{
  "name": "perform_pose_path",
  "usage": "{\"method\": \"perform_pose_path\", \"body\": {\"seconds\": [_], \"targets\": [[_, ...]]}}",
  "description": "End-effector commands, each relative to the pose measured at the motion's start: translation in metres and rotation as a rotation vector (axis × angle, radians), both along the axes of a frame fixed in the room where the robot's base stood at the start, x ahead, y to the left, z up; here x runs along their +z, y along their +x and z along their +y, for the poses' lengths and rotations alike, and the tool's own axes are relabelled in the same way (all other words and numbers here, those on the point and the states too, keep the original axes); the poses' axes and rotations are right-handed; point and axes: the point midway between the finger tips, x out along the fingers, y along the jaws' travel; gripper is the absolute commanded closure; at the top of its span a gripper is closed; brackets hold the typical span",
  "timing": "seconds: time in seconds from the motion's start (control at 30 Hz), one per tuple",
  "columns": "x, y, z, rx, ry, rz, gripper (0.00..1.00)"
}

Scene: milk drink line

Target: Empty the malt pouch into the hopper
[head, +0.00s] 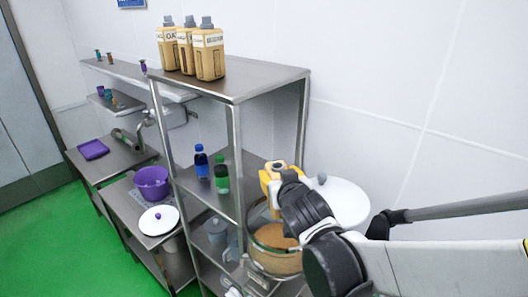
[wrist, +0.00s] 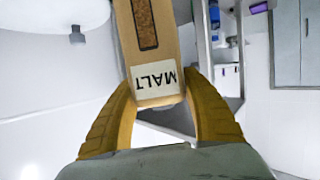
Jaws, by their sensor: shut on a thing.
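My gripper (head: 278,178) has yellow fingers and is above a clear round vessel, which looks like the hopper (head: 262,266), at the lower middle of the head view. Tan-brown material shows inside the vessel. In the wrist view my gripper (wrist: 163,98) is shut on the malt pouch (wrist: 157,84), a tan pack with a white MALT label, upside down in this picture, and a window of brown grains. The pouch's far end is out of frame, and in the head view the pouch is mostly hidden by my gripper. I cannot tell whether grains are pouring.
A white round lid (head: 345,203) with a grey knob is beside the vessel. A steel rack (head: 275,80) carries several tan bottles (head: 209,55) on top. Blue (head: 202,162) and green bottles (head: 221,178) stand on its middle shelf. A purple pot (head: 152,182) is farther left.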

Motion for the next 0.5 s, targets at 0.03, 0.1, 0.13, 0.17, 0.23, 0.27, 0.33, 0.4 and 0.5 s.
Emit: {"method": "perform_pose_path", "body": {"seconds": [0.03,0.1,0.13,0.17,0.23,0.27,0.33,0.4,0.5], "targets": [[-0.001,0.000,0.001,0.003,-0.034,-0.005,0.90],[-0.003,0.000,0.002,0.004,-0.103,-0.011,0.90],[-0.004,0.000,0.002,0.004,-0.138,-0.014,0.90],[-0.004,0.000,0.002,0.004,-0.175,-0.019,0.90],[-0.008,0.000,0.003,0.005,-0.278,-0.028,0.90],[-0.010,0.000,0.003,0.005,-0.328,-0.032,0.90],[-0.014,0.000,0.003,0.006,-0.451,-0.042,0.90],[-0.019,0.000,0.003,0.006,-0.589,-0.056,0.90],[-0.027,0.000,0.003,0.006,-0.819,-0.076,0.90]]}}
